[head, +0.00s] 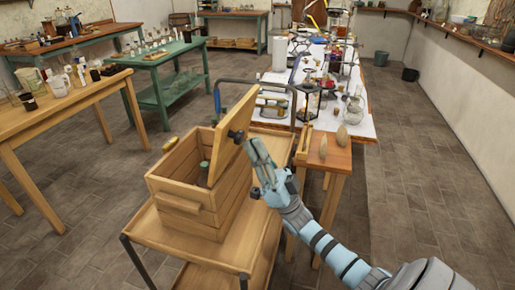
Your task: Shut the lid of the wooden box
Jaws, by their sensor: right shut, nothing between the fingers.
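The wooden box (184,212) stands on a wooden cart in the middle of the head view. Its lid (233,132) is raised and leans up steeply from the box's right side. The box is open at the top, and a small greenish thing (204,165) shows inside. My right gripper (247,142) is shut and empty. Its tips are at the right, outer face of the lid; I cannot tell whether they touch it. My left gripper is not in view.
The cart (246,235) has dark metal handles. A long white table (357,118) is crowded with glassware. A wooden table (75,98) stands at the left. Floor is free at the right.

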